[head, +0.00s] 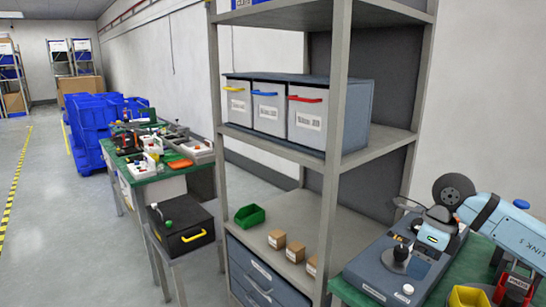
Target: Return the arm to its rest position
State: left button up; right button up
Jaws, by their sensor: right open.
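My right arm (500,220), light blue with dark joints, comes in from the right edge. It reaches over the green-topped bench at the right. My right gripper (424,238) is at the end of this arm, over or just behind a grey-blue bench device (388,272) with a black knob. The gripper is open, and I see nothing held in it. Its fingertips are small and partly hidden against the device, so I cannot tell whether they touch it. My left arm and gripper are not in view.
A grey shelf rack (335,120) stands close to the left of my right arm. It holds grey bins (310,118), a green tray (250,216) and small cardboard boxes (296,251). Red and yellow bins (514,290) sit near the arm. Open floor (70,230) lies at the left.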

jog(key=s+a+f+m+t+y, duration=0.2)
jog(key=s+a+m+y, duration=0.1)
jog(key=a+m+y, duration=0.3)
jog(key=s+a+f+m+t+y, duration=0.25)
jog(key=a+y, duration=0.35)
jog(key=a, duration=0.3)
jog(key=s+a+f+m+t+y, duration=0.2)
jog(key=s+a+m+y, duration=0.1)
jog(key=a+m+y, duration=0.3)
jog(key=s+d+f+m+t+h, duration=0.1)
jog(key=d+f+m+t+h, duration=0.35)
jog(key=m, duration=0.65)
jog(key=s+d+f+m+t+h, duration=0.1)
jog(key=s+f+m+t+h, duration=0.1)
jog(key=f+m+t+h, duration=0.55)
jog(key=s+d+f+m+g+h, duration=0.3)
jog(key=s+f+m+g+h, duration=0.2)
jog(key=s+f+m+g, duration=0.55)
pick_arm(q)
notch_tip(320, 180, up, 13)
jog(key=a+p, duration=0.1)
jog(key=p, duration=1.5)
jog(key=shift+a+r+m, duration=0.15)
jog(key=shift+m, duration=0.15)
pick_arm(e)
jog(key=s+d+r+t, duration=0.1)
jog(key=s+r+t, duration=0.2)
jog(key=r, duration=0.7)
jog(key=shift+r, duration=0.2)
